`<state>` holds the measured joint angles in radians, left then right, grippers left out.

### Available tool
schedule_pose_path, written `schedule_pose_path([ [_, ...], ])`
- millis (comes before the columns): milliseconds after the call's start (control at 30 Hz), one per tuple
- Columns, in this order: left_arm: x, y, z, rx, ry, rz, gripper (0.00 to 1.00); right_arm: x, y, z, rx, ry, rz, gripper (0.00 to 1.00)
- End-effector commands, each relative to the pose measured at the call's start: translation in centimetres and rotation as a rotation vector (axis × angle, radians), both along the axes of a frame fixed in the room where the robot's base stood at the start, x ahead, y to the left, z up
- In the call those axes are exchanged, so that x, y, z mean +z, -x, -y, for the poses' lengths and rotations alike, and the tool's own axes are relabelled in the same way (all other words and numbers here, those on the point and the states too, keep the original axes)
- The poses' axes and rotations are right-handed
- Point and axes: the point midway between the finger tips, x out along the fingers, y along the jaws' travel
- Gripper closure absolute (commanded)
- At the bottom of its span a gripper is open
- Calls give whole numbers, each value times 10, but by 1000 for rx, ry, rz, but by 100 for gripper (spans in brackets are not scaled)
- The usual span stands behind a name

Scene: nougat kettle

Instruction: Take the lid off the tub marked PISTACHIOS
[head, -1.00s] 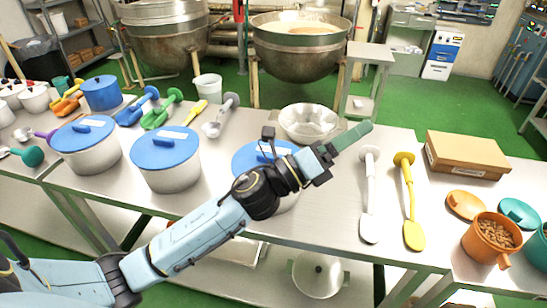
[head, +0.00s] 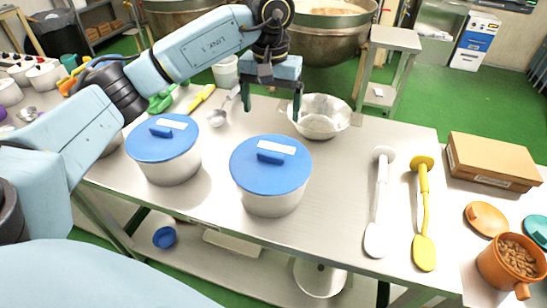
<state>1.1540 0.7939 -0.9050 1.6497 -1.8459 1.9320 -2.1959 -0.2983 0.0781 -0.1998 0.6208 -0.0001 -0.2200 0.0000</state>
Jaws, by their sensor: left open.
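Two white tubs with blue lids stand on the steel table: one in the middle (head: 272,204) with its lid (head: 268,168), the other to its left (head: 172,172) with its lid (head: 160,138). Each lid has a blue handle and a white label, too small to read, so I cannot tell which is marked PISTACHIOS. A third tub farther left is mostly hidden behind my left arm. My left gripper (head: 272,104) is open and empty, fingers pointing down, above and behind the middle tub, apart from its lid. My right gripper is out of view.
A white spatula (head: 379,200) and a yellow one (head: 423,210) lie to the right, with a cardboard box (head: 492,160) and an orange nut-filled tub (head: 508,262) beyond.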

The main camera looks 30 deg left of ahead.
Motion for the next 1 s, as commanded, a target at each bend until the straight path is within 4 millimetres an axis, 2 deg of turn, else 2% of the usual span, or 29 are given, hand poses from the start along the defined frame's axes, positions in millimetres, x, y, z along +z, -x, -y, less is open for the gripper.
schedule_pose_path([
  [333, -61, 2, -2, -2, -8, -8, 11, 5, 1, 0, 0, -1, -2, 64],
  [633, -86, 3, 0, -3, -6, -6, 11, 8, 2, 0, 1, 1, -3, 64],
  [900, -123, 6, 1, -1, -6, -5, 11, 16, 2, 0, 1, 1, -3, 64],
  [1000, -129, 6, 1, -2, -6, -5, 11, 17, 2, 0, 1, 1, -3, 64],
])
